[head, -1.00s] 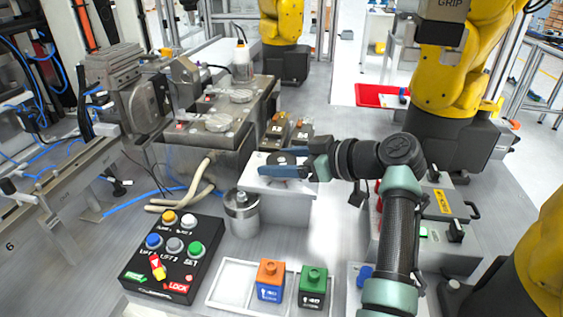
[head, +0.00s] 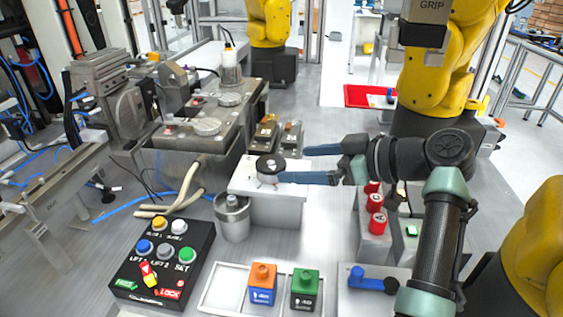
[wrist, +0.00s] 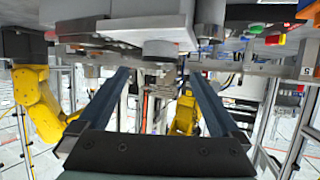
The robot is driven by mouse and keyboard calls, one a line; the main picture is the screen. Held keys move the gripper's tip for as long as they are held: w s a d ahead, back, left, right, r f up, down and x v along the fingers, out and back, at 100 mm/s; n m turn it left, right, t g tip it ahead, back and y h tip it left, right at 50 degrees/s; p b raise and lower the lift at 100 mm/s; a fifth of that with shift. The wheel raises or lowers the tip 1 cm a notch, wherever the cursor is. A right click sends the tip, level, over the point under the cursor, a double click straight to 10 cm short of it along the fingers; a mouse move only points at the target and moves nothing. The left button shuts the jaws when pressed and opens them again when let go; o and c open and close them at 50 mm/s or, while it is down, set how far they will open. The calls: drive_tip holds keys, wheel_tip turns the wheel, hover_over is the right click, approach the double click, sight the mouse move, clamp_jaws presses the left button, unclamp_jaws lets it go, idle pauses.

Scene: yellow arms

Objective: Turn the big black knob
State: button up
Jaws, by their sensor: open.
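The big black knob (head: 270,163) is a round disc with a pale mark on top, on a white block (head: 270,203) in the middle of the bench. My gripper (head: 282,164) is open, reaching in from the right with two long blue-grey fingers. In the head view its tips are level with the knob's right part, one on the far side and one on the near side. I cannot tell if they touch it. In the wrist view the gripper (wrist: 160,72) is spread wide, with a grey round part on the white block (wrist: 120,20) beyond the tips.
A metal cylinder (head: 232,218) stands left of the block. A black button box (head: 165,262) is at front left. Red buttons (head: 376,210) stand below my arm. A yellow robot (head: 430,70) is behind.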

drive_tip(key=v, duration=0.5)
drive_tip(key=shift+a, duration=0.1)
drive_tip(key=w+a+r+m+t+h, duration=0.3)
drive_tip(key=a+r+m+t+h, duration=0.25)
drive_tip(key=r+t, duration=0.45)
drive_tip(key=s+a+r+m+t+h, duration=0.2)
drive_tip(key=s+r+t, duration=0.1)
drive_tip(key=s+r, duration=0.45)
drive_tip(key=s+a+r+m+t+h+p, duration=0.1)
drive_tip(key=s+r+m+t+h, duration=0.1)
drive_tip(key=s+r+t, duration=0.4)
drive_tip(key=s+a+r+m+t+h, duration=0.1)
drive_tip(key=s+a+r+m+h, duration=0.1)
drive_tip(key=s+r, duration=0.7)
wheel_tip(320, 180, up, 16)
drive_tip(key=w+p, duration=0.1)
drive_tip(key=p, duration=1.5)
drive_tip(key=shift+d+r, duration=0.2)
drive_tip(key=shift+d, duration=0.1)
drive_tip(key=shift+c, duration=0.2)
